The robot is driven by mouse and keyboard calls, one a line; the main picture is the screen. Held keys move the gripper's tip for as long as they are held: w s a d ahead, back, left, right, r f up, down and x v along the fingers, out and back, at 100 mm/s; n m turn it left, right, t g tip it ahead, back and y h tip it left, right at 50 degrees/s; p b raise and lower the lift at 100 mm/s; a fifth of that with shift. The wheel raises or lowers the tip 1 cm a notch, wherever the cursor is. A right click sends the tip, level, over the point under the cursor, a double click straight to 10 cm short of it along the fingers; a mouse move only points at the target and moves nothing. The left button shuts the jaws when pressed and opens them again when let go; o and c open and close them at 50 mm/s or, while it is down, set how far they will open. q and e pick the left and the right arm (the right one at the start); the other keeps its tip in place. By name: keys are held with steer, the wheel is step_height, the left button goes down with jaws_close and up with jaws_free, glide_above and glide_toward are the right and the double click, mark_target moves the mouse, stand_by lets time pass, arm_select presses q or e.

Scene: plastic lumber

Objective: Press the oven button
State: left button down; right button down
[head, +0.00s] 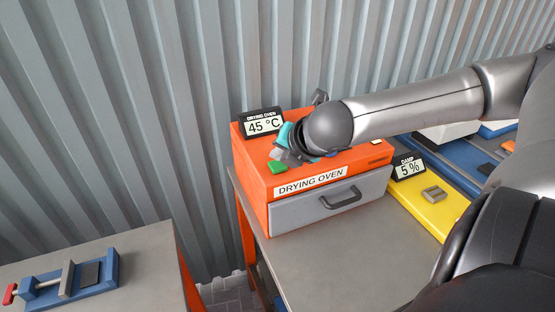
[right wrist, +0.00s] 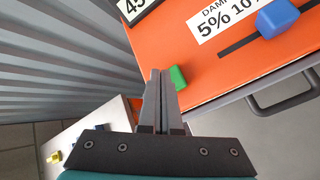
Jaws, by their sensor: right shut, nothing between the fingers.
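The orange drying oven (head: 258,182) stands on a grey bench, with a grey drawer front (head: 300,209) and a display (head: 263,122) reading 45 °C. A green button (head: 277,167) sits on its top near the front left corner; it also shows in the right wrist view (right wrist: 178,78). My right gripper (head: 281,155) is over the oven top, close to the green button. In the right wrist view its shut, empty fingers (right wrist: 160,75) overlap the button's left edge. I cannot tell whether they touch it. My left gripper is not in view.
A blue slider knob (right wrist: 278,18) sits in a slot on the oven top. A yellow damp meter (head: 430,206) reading 5 % stands to the right. A blue vise (head: 70,283) lies on the left table. A corrugated wall (head: 180,100) closes the back.

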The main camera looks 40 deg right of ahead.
mark_target(279, 168)
steer(key=shift+r, duration=0.25)
step_height(279, 168, up, 5)
steer(key=p, duration=0.5)
steer(key=shift+f, duration=0.1)
stand_by(0.6)
